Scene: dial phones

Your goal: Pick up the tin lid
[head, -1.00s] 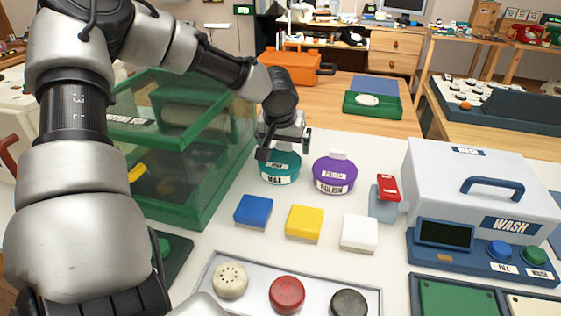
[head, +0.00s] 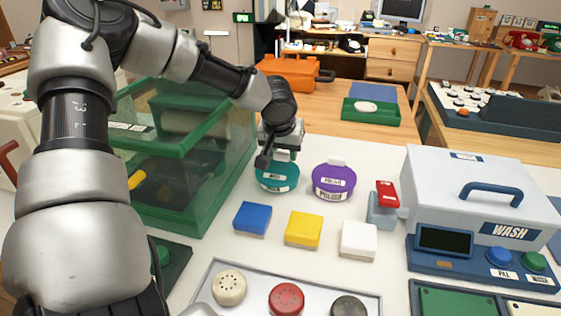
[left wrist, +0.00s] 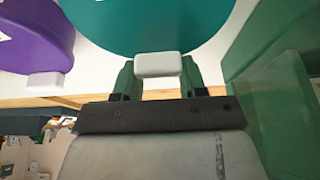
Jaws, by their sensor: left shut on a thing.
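The teal tin (head: 277,184), with its round teal lid (head: 268,174), stands on the white table between the green glass-sided box and the purple tin. My left gripper (head: 279,155) is above its far edge and partly covers it. In the left wrist view, the teal lid (left wrist: 155,22) fills the top, and a pale tab (left wrist: 158,66) at its edge sits between the fingers of my left gripper (left wrist: 158,72). The gripper is shut on that tab. I cannot tell whether the lid is clear of the tin. My right gripper is not in view.
The purple tin (head: 333,180) stands close on the right. The green glass-sided box (head: 185,165) is close on the left. Blue (head: 253,217), yellow (head: 304,228) and white (head: 358,238) blocks lie in front. The wash machine (head: 480,195) stands at right.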

